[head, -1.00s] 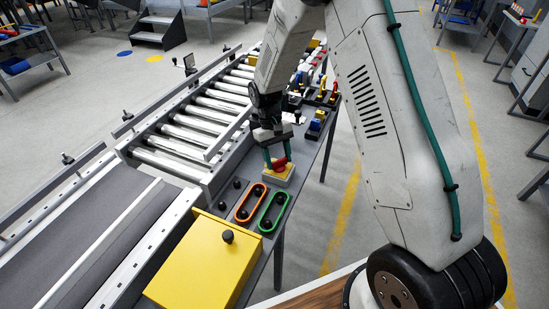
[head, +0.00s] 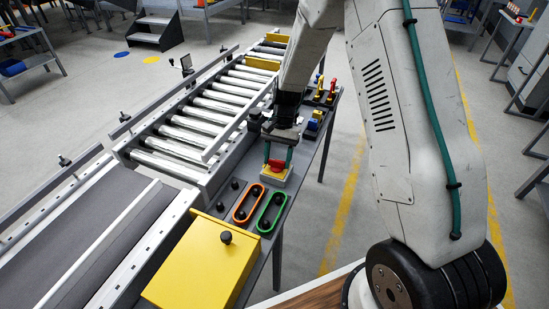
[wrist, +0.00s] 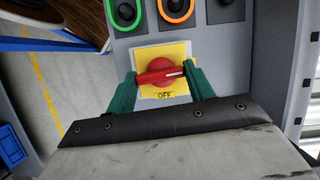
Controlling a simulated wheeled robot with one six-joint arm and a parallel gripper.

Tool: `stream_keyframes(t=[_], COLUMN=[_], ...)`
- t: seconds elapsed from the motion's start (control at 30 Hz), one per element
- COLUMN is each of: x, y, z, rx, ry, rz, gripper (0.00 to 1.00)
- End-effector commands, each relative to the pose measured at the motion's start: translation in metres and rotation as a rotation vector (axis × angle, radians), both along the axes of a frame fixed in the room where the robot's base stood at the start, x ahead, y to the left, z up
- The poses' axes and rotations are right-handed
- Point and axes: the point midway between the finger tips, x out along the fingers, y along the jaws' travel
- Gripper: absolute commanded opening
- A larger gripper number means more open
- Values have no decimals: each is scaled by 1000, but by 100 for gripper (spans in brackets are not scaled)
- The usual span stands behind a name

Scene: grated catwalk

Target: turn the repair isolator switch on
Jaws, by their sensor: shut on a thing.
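The repair isolator switch is a red rotary handle (wrist: 160,72) on a yellow plate (wrist: 178,50) with the word OFF at its near edge in the wrist view. The handle lies across the plate, with a white mark toward its right end. In the head view the red handle (head: 276,164) sits on a pale box with a yellow top. My gripper (wrist: 160,78) has its two green fingers on either end of the handle and is shut on it. In the head view my gripper (head: 277,158) comes down from above over the switch.
Beside the switch are an orange-ringed control (head: 248,203) and a green-ringed control (head: 271,212) with black knobs. A yellow box (head: 205,262) stands nearer. A roller conveyor (head: 215,105) runs along the left. More small switches (head: 314,125) sit farther along the panel.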

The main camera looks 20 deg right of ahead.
Motion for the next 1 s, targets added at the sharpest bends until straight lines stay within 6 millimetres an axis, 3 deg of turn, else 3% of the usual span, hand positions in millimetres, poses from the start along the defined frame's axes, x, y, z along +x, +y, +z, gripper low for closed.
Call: stream_keyframes(t=[0.77, 0.8, 0.83, 0.87, 1.0], x=[-2, -2, -2, -2, -1], y=[0, 0, 0, 0, 0], z=[-1, -1, -1, -1, 0], rx=[1, 1, 1, 1, 0], ry=[5, 5, 5, 5, 2], rz=[-100, -100, -100, -100, -99], gripper=[30, 61, 69, 75, 75])
